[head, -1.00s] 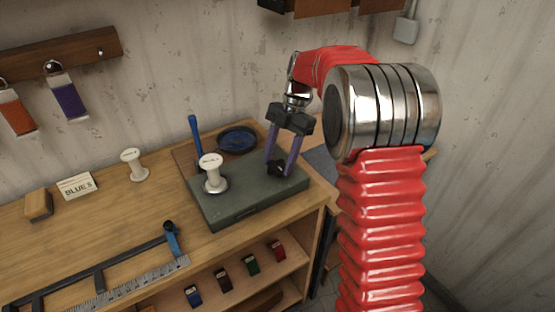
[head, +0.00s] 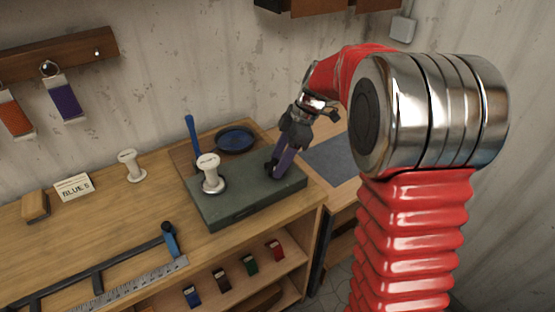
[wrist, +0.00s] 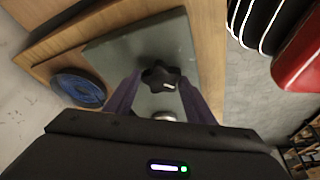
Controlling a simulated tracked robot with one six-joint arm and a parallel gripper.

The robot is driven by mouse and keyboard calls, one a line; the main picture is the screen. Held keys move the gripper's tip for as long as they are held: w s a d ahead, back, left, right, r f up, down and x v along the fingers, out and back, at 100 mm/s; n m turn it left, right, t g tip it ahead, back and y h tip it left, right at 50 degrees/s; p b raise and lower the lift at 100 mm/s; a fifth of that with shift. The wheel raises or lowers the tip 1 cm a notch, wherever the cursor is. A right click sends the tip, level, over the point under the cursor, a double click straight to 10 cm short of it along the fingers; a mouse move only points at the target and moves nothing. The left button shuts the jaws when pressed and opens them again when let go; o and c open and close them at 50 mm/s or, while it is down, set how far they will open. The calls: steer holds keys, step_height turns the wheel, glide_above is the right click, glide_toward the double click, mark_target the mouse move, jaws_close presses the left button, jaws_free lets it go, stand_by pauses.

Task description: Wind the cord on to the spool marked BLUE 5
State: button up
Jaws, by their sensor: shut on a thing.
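A white spool (head: 210,174) stands upright on the grey-green winder box (head: 245,207) on the bench; I see no blue cord on it. A dark star-shaped knob (wrist: 160,77) sits on top of the box, to the right of the spool in the head view. My gripper (head: 276,168) reaches down from the right with its purple fingers shut on the knob; the wrist view shows one finger on each side. A coil of blue cord (head: 236,139) lies behind the box and also shows in the wrist view (wrist: 79,89). A card reading BLUE 5 (head: 75,187) stands at left.
A blue-handled tool (head: 191,138) stands behind the box. A metal ruler (head: 130,286) lies along the front edge. Orange and purple tags hang on the wall.

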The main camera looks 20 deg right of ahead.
steer(key=m, duration=0.2)
steer(key=m+t, duration=0.1)
steer(key=m, duration=0.1)
steer(key=s+m+t+h, duration=0.1)
steer(key=m, duration=0.1)
steer(key=shift+a+m, duration=0.1)
steer(key=shift+m, duration=0.3)
steer(key=shift+s+a+m+t+h, duration=0.15)
steer(key=shift+m+t+h, duration=0.35)
steer(key=shift+m, duration=1.05)
steer(key=shift+w+a+m+t+h, duration=0.25)
steer(key=shift+m+h, duration=0.35)
steer(key=shift+m, duration=0.95)
steer(key=shift+s+m+h, duration=0.25)
steer(key=shift+m+h, duration=0.15)
steer(key=shift+m, duration=0.7)
steer(key=shift+a+m+h, duration=0.2)
steer(key=shift+m+h, duration=0.5)
steer(key=shift+m, duration=1.1)
steer(key=shift+m+h, duration=0.3)
steer(key=shift+m, duration=0.6)
